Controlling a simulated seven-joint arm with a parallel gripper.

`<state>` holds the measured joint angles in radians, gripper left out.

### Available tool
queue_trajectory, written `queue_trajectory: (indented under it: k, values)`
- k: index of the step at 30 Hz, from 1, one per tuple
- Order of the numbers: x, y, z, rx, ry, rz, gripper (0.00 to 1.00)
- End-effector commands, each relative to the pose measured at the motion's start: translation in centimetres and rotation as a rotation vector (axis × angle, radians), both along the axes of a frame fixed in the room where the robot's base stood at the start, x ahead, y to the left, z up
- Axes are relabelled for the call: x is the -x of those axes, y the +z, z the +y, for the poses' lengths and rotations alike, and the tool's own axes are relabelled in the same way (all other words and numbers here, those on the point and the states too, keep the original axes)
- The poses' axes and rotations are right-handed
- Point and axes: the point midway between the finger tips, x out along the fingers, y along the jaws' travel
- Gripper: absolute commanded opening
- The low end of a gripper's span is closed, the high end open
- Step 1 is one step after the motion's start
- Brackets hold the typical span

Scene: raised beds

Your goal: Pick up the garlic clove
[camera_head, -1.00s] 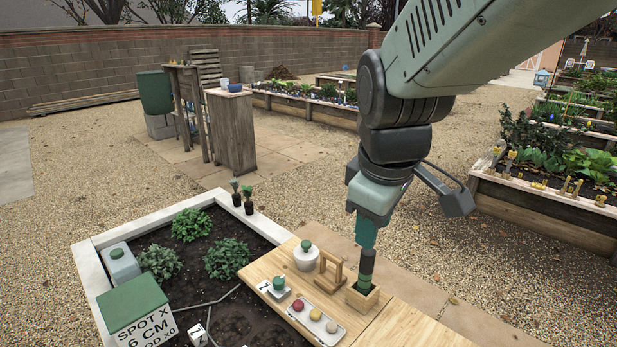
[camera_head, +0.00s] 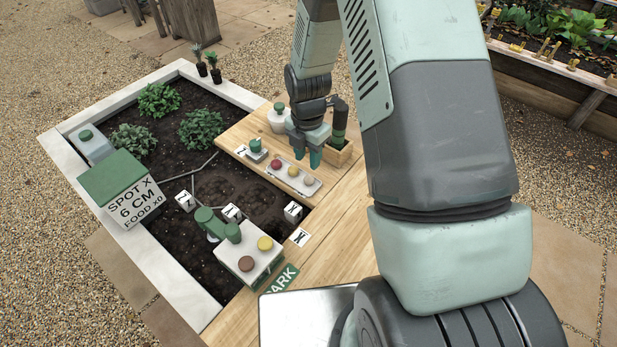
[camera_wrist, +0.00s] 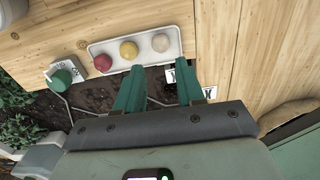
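A white tray (camera_head: 270,170) on the wooden bench holds three round items in a row: a red one (camera_head: 276,164), a yellow one (camera_head: 293,171) and a pale cream one (camera_head: 308,181). The pale one looks most like the garlic clove; it also shows in the wrist view (camera_wrist: 161,42) at the tray's right end. My gripper (camera_head: 304,153) points down near the tray's far side. In the wrist view my gripper (camera_wrist: 159,66) has its two green fingers apart with nothing between them, appearing just below the yellow and pale items.
A white lidded jar (camera_head: 278,120) and a small green-knobbed item (camera_head: 256,150) are nearby.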

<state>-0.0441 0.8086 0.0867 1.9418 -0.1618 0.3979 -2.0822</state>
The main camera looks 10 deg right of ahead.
Motion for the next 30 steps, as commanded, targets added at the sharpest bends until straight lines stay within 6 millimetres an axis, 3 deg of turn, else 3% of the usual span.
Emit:
queue_trajectory:
  k: [18, 27, 30]
  values:
    - [-0.1, -7.4, -0.3, 0.001, -0.005, 0.001, 0.38]
    - [-0.1, -7.8, -0.3, 0.000, -0.004, 0.000, 0.38]
    - [-0.1, -7.8, -0.3, 0.000, -0.004, 0.000, 0.23]
